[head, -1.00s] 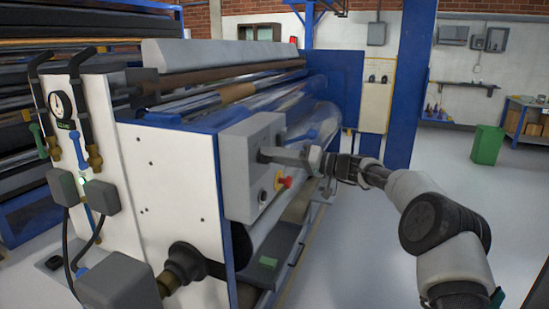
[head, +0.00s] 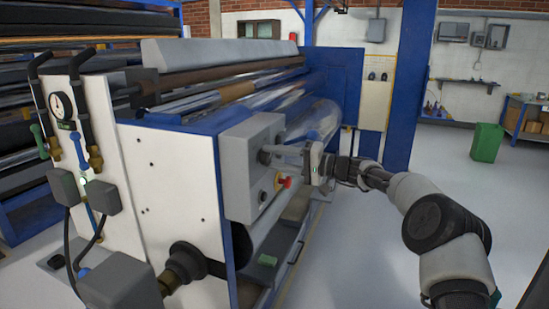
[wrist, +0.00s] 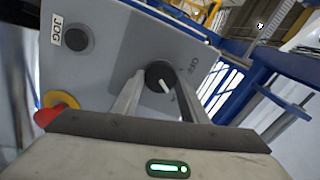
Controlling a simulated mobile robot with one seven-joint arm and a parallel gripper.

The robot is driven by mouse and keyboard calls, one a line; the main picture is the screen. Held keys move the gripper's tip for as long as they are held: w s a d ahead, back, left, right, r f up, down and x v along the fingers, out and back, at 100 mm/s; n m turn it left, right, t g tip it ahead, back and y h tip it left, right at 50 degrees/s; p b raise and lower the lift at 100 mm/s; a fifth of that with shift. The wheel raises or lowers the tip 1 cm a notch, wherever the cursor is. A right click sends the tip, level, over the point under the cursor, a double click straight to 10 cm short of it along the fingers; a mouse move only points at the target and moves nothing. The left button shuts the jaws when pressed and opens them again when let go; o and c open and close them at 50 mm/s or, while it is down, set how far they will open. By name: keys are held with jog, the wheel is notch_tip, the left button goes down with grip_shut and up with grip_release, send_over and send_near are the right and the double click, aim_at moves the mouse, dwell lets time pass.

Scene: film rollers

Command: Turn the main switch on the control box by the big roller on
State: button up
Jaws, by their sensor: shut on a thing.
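The grey control box (head: 240,168) is mounted on the near end of the big roller (head: 310,120). The main switch is a round black knob (wrist: 158,73) with a white pointer mark. My gripper (head: 272,155) reaches it from the right and is shut on the knob, one finger on each side in the wrist view. The white mark points to the lower right in this tilted view, not clearly at OFF. The fingers hide part of the knob and any other label.
A red emergency button (wrist: 47,116) on a yellow ring sits on the same box, near my gripper. A dark JOG button (wrist: 77,39) is beside it. The machine's white end panel (head: 165,190) is left of the box. Floor on the right is clear up to a green bin (head: 487,142).

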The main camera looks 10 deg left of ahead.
dwell(0.3)
jog(key=o, duration=1)
jog(key=shift+o, duration=0.2)
jog(key=s+d+b, duration=0.1)
jog(key=s+d, duration=0.1)
jog(key=d, duration=1.5)
jog(key=shift+s+d, duration=0.2)
jog(key=s+a+r+n+g+h+p, duration=0.15)
jog(key=s+h, duration=0.25)
jog(key=s, duration=0.4)
jog(key=s+a+r+g+h+p, duration=0.1)
jog(key=s+a+r+h+p, duration=0.1)
jog(key=s+h, duration=0.35)
jog(key=s+d+r+m+t+h+p, duration=0.1)
jog(key=s+d+h+p, duration=0.1)
jog(key=s+d, duration=0.5)
jog(key=s+d+r+m+t+h+p, duration=0.1)
jog(key=s+d+t+h+p, duration=0.1)
jog(key=s+d, duration=0.5)
jog(key=s+d+r+m+t+h+p, duration=0.1)
jog(key=s+d+h, duration=0.3)
jog(key=s, duration=1.1)
jog(key=d+r+t+p, duration=0.1)
jog(key=d, duration=0.1)
jog(key=shift+s+d+p, duration=0.25)
jog(key=shift+d+p, duration=0.15)
